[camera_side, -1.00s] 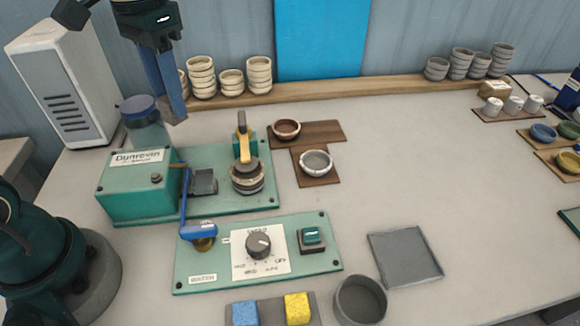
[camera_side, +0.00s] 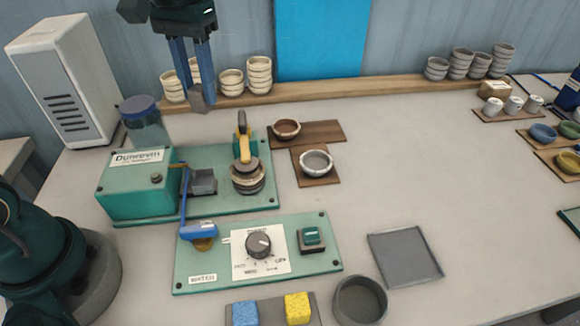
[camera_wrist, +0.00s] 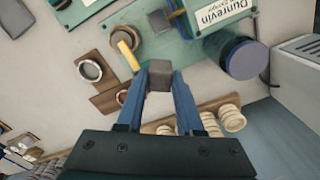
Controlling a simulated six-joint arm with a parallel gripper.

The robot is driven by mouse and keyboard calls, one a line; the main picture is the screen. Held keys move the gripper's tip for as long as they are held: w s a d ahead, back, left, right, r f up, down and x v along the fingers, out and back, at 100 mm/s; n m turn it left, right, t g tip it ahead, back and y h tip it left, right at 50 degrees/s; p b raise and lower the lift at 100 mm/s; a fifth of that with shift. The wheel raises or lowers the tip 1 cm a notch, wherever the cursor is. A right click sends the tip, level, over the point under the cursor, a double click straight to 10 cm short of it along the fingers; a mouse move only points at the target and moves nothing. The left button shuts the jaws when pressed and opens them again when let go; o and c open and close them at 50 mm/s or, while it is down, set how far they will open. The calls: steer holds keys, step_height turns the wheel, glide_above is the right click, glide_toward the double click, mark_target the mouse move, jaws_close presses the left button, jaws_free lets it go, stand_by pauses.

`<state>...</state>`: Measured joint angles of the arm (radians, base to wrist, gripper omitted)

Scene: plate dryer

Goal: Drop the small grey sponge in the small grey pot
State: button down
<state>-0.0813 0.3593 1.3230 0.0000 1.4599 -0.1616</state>
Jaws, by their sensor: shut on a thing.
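My gripper (camera_side: 196,88) is high at the back left, fingers pointing down, shut on the small grey sponge (camera_side: 199,101). In the wrist view the sponge (camera_wrist: 160,75) sits between the tips of both blue fingers (camera_wrist: 161,86). It is in the air, apart from the table. The small grey pot (camera_side: 360,301) stands at the front edge of the side view, right of the sponge tray, its open top facing up. It looks empty. My gripper is far behind and left of it. The pot is not visible in the wrist view.
A blue sponge (camera_side: 245,313) and a yellow sponge (camera_side: 297,308) lie on a grey tray. The green dryer (camera_side: 137,190) and control panel (camera_side: 206,271) stand between my gripper and the pot. Cream bowl stacks (camera_side: 259,74) are behind. A flat grey tray (camera_side: 405,257) lies right.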

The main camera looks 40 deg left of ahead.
steer(key=a+f+n, duration=0.2)
steer(key=a+n, duration=0.1)
steer(key=a, duration=0.5)
steer(key=a+f+n, duration=0.3)
steer(key=a, duration=0.6)
steer(key=f, duration=0.5)
steer(key=shift+w+a+f, duration=0.15)
steer(key=shift+w+f, duration=0.05)
steer(key=shift+f, duration=2.2)
steer(key=shift+f, duration=0.1)
steer(key=c, duration=0.5)
jaws_free()
steer(key=shift+c, duration=0.2)
